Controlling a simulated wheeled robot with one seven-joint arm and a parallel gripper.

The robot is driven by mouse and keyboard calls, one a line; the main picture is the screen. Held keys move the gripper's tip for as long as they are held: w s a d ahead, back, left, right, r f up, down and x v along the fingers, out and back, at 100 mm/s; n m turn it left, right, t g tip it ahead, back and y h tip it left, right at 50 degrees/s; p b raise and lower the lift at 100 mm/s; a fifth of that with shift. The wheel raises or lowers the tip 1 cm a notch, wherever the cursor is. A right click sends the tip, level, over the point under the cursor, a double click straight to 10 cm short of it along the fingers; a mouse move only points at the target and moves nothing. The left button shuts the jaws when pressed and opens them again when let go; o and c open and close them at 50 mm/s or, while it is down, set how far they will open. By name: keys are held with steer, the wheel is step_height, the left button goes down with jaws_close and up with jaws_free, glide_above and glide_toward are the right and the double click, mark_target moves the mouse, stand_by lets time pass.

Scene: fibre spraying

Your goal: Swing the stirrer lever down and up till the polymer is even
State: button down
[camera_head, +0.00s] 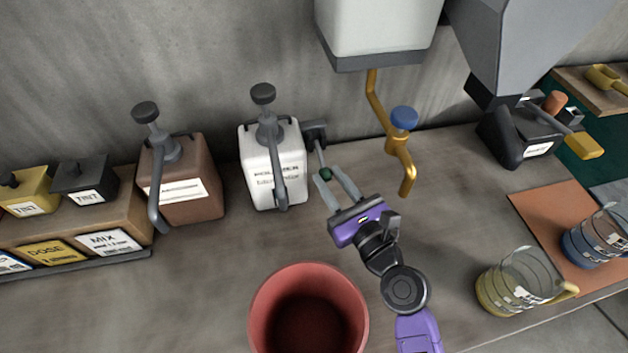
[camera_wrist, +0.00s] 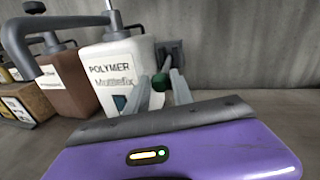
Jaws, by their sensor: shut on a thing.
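The white polymer jug (camera_head: 259,165) stands against the wall, with a dark pump head and spout on top; its label also shows in the wrist view (camera_wrist: 112,72). The stirrer lever (camera_head: 320,153) is a thin grey rod at the jug's right side, running from a dark mount (camera_head: 313,131) down to a dark green knob (camera_head: 325,174). My gripper (camera_head: 331,177) is shut on this knob, which sits between the two grey fingers in the wrist view (camera_wrist: 160,82). The polymer inside the jug is hidden.
A brown pump jug (camera_head: 183,185) stands to the left. A red bucket (camera_head: 263,311) is close in front. A brass tap (camera_head: 399,155) with a blue knob hangs to the right of my gripper. A measuring jug (camera_head: 500,291) stands at the right.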

steer(key=shift+w+r+p, duration=0.2)
steer(key=shift+r+p, duration=0.85)
steer(key=shift+r, duration=0.55)
steer(key=shift+d, duration=0.1)
steer(key=c, duration=1.1)
jaws_free()
steer(key=shift+f, duration=0.2)
steer(key=shift+s+f, duration=0.1)
